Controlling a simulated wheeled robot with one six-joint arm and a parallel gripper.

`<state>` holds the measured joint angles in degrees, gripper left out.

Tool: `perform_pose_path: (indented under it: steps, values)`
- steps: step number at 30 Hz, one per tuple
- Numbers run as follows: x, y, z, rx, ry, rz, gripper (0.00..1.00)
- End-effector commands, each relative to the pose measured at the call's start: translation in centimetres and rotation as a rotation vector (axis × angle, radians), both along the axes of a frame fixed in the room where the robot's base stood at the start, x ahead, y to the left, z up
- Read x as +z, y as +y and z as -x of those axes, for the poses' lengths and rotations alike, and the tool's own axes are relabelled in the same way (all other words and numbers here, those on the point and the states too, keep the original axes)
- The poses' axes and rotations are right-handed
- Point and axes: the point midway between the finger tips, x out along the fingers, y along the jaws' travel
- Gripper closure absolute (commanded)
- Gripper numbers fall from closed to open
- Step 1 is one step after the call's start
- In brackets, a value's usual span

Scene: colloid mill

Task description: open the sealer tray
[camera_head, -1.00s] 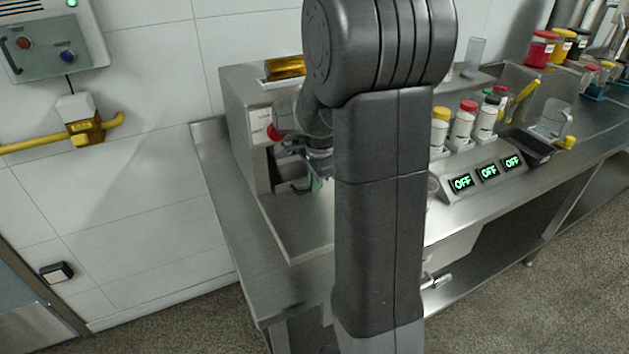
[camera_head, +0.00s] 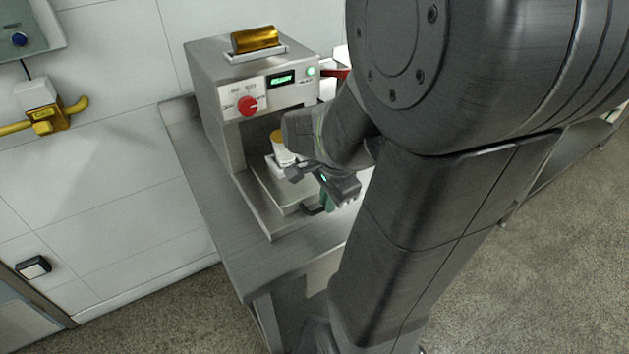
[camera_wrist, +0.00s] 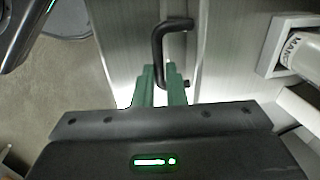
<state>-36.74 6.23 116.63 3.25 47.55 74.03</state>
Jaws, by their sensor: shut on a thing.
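The sealer (camera_head: 255,85) is a steel box with a red knob, a lit green display and a gold roll on top. Its tray (camera_head: 262,205) extends out of the front opening. A white container with a yellow lid (camera_head: 277,148) stands in a white holder on the tray, partly behind my arm; it also shows at the right of the wrist view (camera_wrist: 304,52). The black tray handle (camera_head: 313,210) is at the tray's front. My gripper (camera_wrist: 160,78) has its green fingers shut on the black handle (camera_wrist: 157,45).
The steel bench (camera_head: 215,215) has free surface left of the sealer. A yellow pipe with a valve (camera_head: 45,120) and a small switch (camera_head: 33,267) are on the wall. My arm hides the bench to the right.

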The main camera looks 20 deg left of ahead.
Motion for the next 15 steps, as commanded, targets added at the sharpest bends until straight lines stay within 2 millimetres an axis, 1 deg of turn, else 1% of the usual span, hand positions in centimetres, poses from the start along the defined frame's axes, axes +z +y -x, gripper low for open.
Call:
perform_pose_path:
  steps: [3,6,15]
  values:
    - [0.1,-1.1,1.0,-0.001,0.0,-0.001,1.0]
    - [0.1,-1.7,1.4,-0.001,-0.002,-0.001,1.0]
    - [0.1,-2.1,1.8,0.0,-0.001,-0.002,1.0]
